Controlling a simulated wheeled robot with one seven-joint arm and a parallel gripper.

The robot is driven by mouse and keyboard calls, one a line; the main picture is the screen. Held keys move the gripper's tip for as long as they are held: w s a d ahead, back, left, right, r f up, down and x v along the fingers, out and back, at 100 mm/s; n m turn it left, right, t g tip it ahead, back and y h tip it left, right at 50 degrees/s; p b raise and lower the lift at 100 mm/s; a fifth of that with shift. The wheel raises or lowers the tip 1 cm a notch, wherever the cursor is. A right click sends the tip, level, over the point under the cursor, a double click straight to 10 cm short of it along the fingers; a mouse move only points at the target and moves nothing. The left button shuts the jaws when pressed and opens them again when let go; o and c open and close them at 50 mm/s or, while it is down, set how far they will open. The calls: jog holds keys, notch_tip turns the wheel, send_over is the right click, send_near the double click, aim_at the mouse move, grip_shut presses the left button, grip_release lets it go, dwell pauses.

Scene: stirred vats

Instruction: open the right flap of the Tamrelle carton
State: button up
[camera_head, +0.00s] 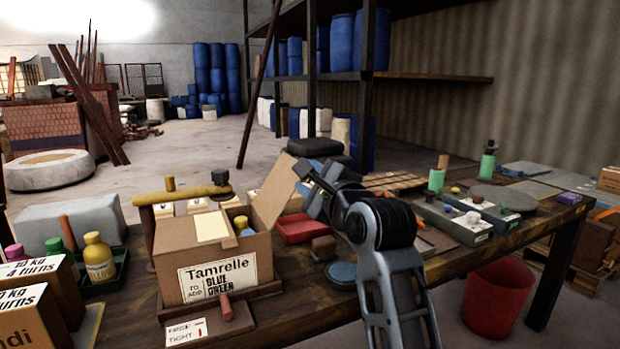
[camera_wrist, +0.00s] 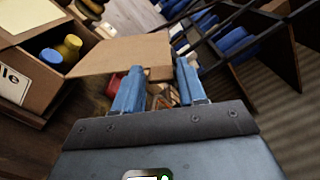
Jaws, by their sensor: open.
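The Tamrelle carton (camera_head: 218,280) is a brown box on the bench with a white label on its front. Its right flap (camera_head: 275,192) stands raised and leans outward to the right; in the wrist view the flap (camera_wrist: 120,54) reaches toward my fingers. A pale panel (camera_head: 212,228) covers part of the top. Yellow (camera_wrist: 70,46) and blue (camera_wrist: 51,56) caps show inside. My gripper (camera_head: 306,182) is open, just right of the flap's upper edge. In the wrist view my gripper (camera_wrist: 160,72) has the flap's edge near its left fingertip; I cannot tell whether they touch.
A green tray with bottles (camera_head: 98,258) is left. A red bin (camera_head: 497,297) stands on the floor.

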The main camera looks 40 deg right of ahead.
jog(key=v, duration=0.7)
jog(key=shift+s, duration=0.1)
dwell(0.4)
jog(key=s+a+f+n+y+p, duration=0.3)
jog(key=s+a+f+n+p, duration=0.4)
jog(key=s+f+n, duration=0.6)
jog(key=s+a+r+n+y+p, duration=0.1)
jog(key=s+a+n, duration=0.2)
jog(key=s+n, duration=0.2)
jog(key=s+a+r+n+g+p, duration=0.1)
jog(key=s+n, duration=0.4)
jog(key=s, duration=0.6)
jog(key=s+a+r+n+g+y+p, duration=0.1)
jog(key=s+a+n+p, duration=0.2)
jog(key=s+a, duration=0.3)
jog(key=shift+s+n+y, duration=0.3)
jog(key=shift+s+n, duration=0.6)
jog(key=shift+r, duration=0.1)
